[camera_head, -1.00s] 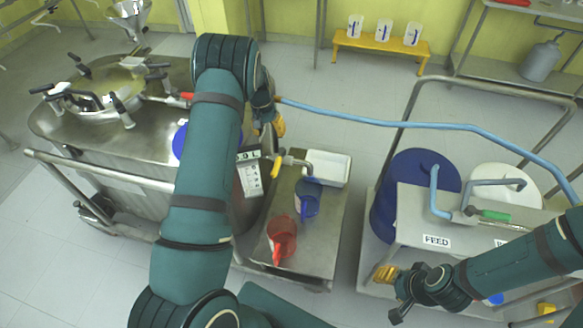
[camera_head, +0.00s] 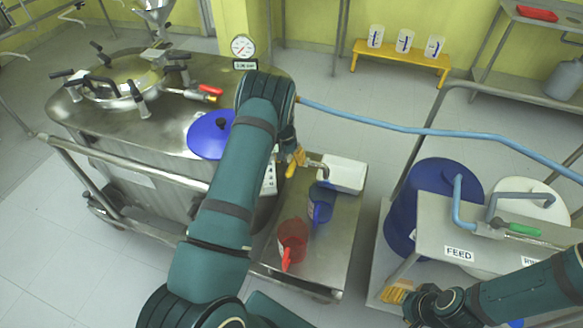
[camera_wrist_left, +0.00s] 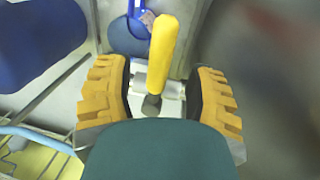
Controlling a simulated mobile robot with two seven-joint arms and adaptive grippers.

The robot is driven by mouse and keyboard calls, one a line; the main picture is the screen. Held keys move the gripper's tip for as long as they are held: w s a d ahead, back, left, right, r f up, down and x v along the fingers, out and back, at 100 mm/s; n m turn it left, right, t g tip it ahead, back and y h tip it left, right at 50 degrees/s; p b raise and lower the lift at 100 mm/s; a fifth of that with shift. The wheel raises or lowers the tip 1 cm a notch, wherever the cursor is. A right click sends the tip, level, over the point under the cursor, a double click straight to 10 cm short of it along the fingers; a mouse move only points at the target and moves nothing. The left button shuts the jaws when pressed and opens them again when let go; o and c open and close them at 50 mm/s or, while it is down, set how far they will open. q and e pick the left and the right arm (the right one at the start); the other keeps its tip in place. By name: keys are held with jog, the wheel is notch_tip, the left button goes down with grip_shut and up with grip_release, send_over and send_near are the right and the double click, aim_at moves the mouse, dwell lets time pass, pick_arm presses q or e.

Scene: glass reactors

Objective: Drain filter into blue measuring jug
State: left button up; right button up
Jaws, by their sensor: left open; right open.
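The filter's drain valve has a yellow handle (camera_wrist_left: 165,50), which stands between the two fingers of my left gripper (camera_wrist_left: 160,98) in the left wrist view. The fingers are open, with a gap on each side of the handle. In the head view my left gripper (camera_head: 294,160) is at the outlet of the steel filter vessel (camera_head: 140,125), partly hidden by my arm. The blue measuring jug (camera_head: 320,207) stands on the steel stand (camera_head: 328,245) below the outlet pipe (camera_head: 318,165). My right gripper (camera_head: 396,292) is open and empty at the lower right.
A red jug (camera_head: 292,241) stands nearer on the stand, and a white box (camera_head: 343,173) is at its back. A blue hose (camera_head: 420,130) runs across the right. A blue drum (camera_head: 437,190) stands beside the feed station (camera_head: 490,245). Floor between stand and drum is clear.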

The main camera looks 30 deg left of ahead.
aim_at(291, 165)
pick_arm(q)
jog(key=shift+d+f, duration=0.2)
jog(key=shift+f, duration=1.4)
grip_shut()
